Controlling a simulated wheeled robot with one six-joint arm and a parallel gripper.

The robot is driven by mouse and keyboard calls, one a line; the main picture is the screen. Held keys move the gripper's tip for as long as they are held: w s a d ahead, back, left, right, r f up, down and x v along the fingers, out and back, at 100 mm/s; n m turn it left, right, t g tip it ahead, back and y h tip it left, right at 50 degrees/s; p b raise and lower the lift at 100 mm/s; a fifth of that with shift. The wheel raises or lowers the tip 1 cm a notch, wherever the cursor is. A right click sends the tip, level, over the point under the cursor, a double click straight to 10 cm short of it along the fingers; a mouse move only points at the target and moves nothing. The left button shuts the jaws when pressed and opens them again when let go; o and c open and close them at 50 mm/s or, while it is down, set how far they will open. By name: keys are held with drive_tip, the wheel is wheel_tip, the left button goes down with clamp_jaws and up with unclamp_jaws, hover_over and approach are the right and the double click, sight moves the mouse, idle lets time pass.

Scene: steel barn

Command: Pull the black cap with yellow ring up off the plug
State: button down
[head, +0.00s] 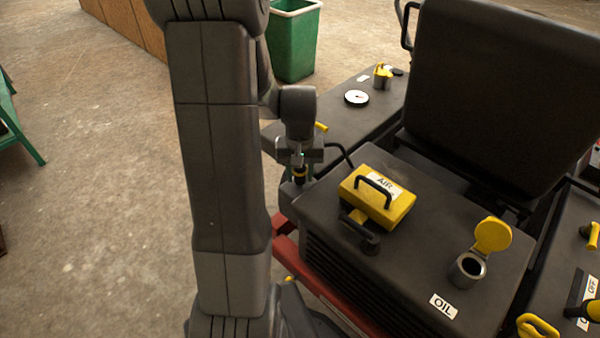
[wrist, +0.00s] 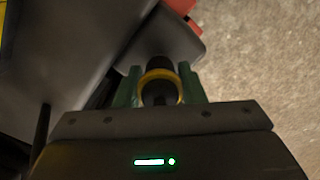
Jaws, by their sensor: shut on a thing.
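The black cap with yellow ring (wrist: 160,87) is between the two green fingers of my gripper (wrist: 160,92) in the wrist view. The fingers are shut on it from both sides. In the head view the cap (head: 299,175) shows small and dark below my gripper (head: 299,168), at the left corner of the dark machine. The plug is hidden under the cap and gripper; I cannot tell whether the cap still sits on it.
The dark machine top (head: 440,230) carries a yellow AIR box (head: 390,208) with a black handle and an OIL filler (head: 468,268) with its yellow lid raised. A tall black panel (head: 500,80) stands behind. A green bin (head: 294,42) stands on the open floor.

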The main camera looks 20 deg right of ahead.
wheel_tip(320, 180, up, 3)
drive_tip(key=shift+f+p, duration=0.2)
drive_tip(key=shift+p, duration=0.55)
drive_tip(key=shift+d, duration=0.1)
drive_tip(key=shift+w, duration=0.1)
drive_tip(key=c, duration=1.1)
unclamp_jaws()
drive_tip(key=shift+r, duration=0.1)
wheel_tip(320, 180, up, 14)
drive_tip(key=p, duration=0.2)
drive_tip(key=shift+f+p, duration=0.2)
drive_tip(key=shift+p, duration=0.2)
drive_tip(key=shift+f, duration=0.1)
